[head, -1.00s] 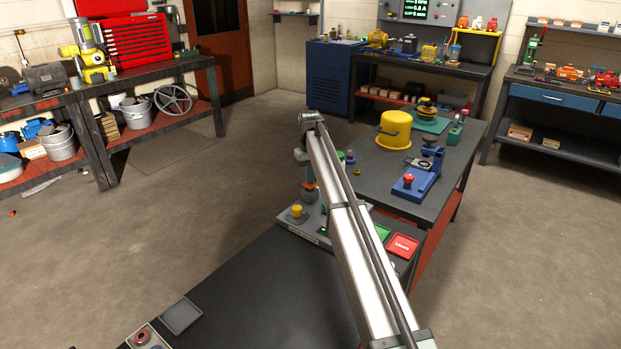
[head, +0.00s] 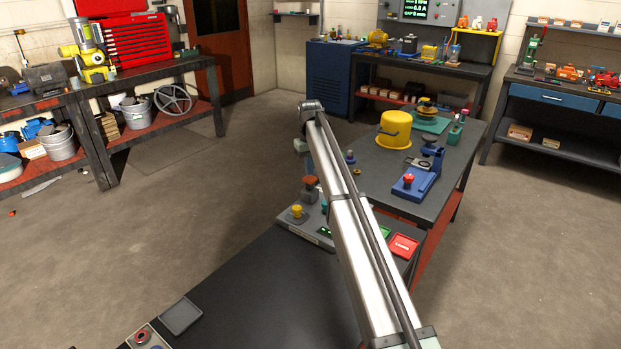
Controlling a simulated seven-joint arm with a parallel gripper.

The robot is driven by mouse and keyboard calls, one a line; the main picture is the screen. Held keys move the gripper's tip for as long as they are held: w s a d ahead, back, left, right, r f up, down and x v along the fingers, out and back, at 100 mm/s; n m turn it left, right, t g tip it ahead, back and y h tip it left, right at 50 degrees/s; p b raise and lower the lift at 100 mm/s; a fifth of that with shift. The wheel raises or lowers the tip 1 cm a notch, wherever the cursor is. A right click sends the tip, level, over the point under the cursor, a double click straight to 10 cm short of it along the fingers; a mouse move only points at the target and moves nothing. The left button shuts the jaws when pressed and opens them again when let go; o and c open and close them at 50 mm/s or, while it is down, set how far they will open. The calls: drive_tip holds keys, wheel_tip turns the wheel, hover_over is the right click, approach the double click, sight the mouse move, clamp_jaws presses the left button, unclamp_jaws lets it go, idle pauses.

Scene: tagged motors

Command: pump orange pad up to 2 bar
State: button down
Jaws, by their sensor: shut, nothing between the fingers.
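A grey panel (head: 296,228) stands at the far edge of the dark bench, with a small green display (head: 324,231) too small to read. A dark post with a flat orange-brown pad (head: 310,181) on top rises behind the panel's left part. A yellow knob (head: 296,212) sits to its left. My gripper (head: 307,170) hangs from the arm's far end just above the orange-brown pad. It is shut and empty, and small in view. My arm's link hides part of the panel; I cannot tell whether the fingertips touch the pad.
A grey tray (head: 180,316) lies on the bench's near left.

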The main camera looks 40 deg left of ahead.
drive_tip(key=shift+r, duration=0.1)
idle(0.4)
wheel_tip(320, 180, up, 6)
drive_tip(key=shift+f, duration=0.1)
idle(0.5)
idle(0.4)
